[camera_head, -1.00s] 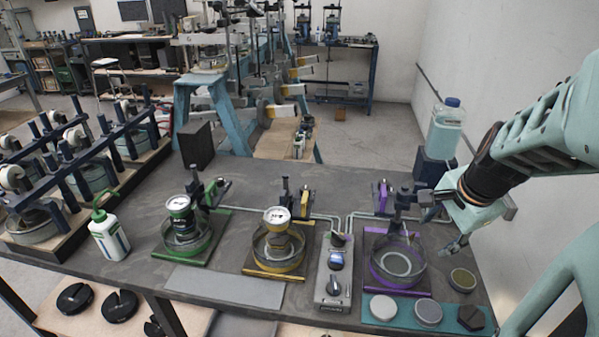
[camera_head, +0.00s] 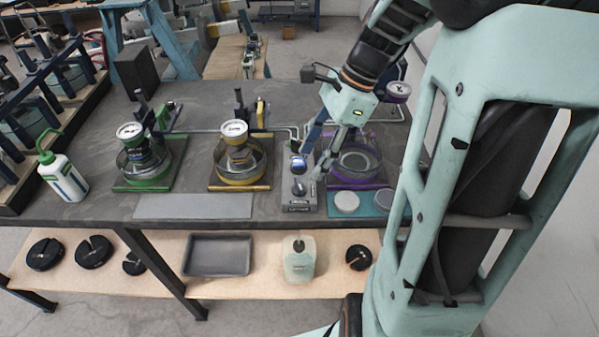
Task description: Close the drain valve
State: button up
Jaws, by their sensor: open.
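My gripper (camera_head: 322,165) points down at the right side of the unit, close to the knob. It is open and empty; whether a finger touches the unit I cannot tell. The purple-trimmed cell (camera_head: 355,162) stands to the right, partly behind my gripper.
A green-trimmed cell (camera_head: 143,165) and a yellow-trimmed cell (camera_head: 239,163) with gauges stand to the left. A wash bottle (camera_head: 64,178) is at far left. A flat grey plate (camera_head: 193,206) lies at the front. Discs (camera_head: 346,201) lie right of the unit. A shelf below holds a tray (camera_head: 217,255).

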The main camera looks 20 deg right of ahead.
aim_at(299, 183)
jog(key=x, duration=0.7)
jog(key=c, duration=1.2)
